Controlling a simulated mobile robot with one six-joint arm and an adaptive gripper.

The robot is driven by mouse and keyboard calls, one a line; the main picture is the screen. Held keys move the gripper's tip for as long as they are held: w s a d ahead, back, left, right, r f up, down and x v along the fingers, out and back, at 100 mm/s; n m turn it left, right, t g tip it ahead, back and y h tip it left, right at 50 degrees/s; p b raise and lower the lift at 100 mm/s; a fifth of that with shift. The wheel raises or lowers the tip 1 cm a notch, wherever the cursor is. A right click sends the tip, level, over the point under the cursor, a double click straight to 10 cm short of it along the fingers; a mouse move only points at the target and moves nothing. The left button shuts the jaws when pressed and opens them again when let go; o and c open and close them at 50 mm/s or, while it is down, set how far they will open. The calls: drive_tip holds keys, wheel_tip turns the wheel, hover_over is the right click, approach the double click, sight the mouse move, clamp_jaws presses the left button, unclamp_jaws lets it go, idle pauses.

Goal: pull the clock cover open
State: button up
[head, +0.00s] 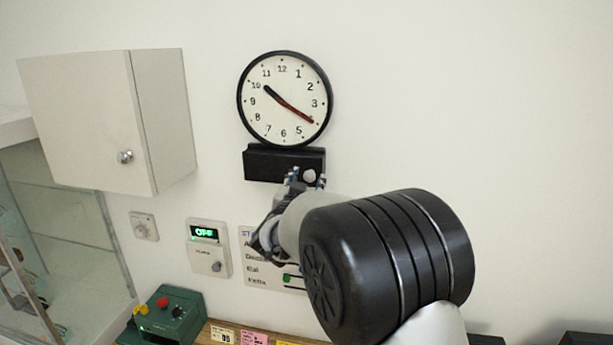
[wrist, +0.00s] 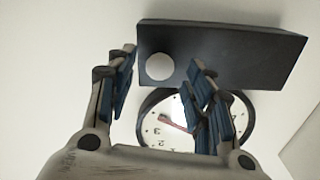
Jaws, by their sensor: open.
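The round wall clock (head: 284,99) has a black rim and a white face, which shows plainly in the head view. It appears upside down in the wrist view (wrist: 160,137), partly hidden by my fingers. A black box (head: 262,163) with a round pale knob (head: 308,175) sits directly below the clock. I cannot tell whether this box is the clock cover. In the wrist view the box (wrist: 250,55) is at the top and the knob (wrist: 159,66) shows between my fingertips. My gripper (head: 306,183) is open, one finger on each side of the knob; contact is not visible.
A pale wall cabinet (head: 85,120) with a round knob juts out at the left. Below are a dial plate (head: 144,226), a panel reading OFF (head: 208,258) and a partly hidden label panel (head: 262,279). A green control box (head: 166,318) stands lower left. The right wall is bare.

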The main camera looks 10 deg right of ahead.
drive_tip(key=shift+x, duration=1.3)
drive_tip(key=shift+c, duration=0.4)
clamp_jaws()
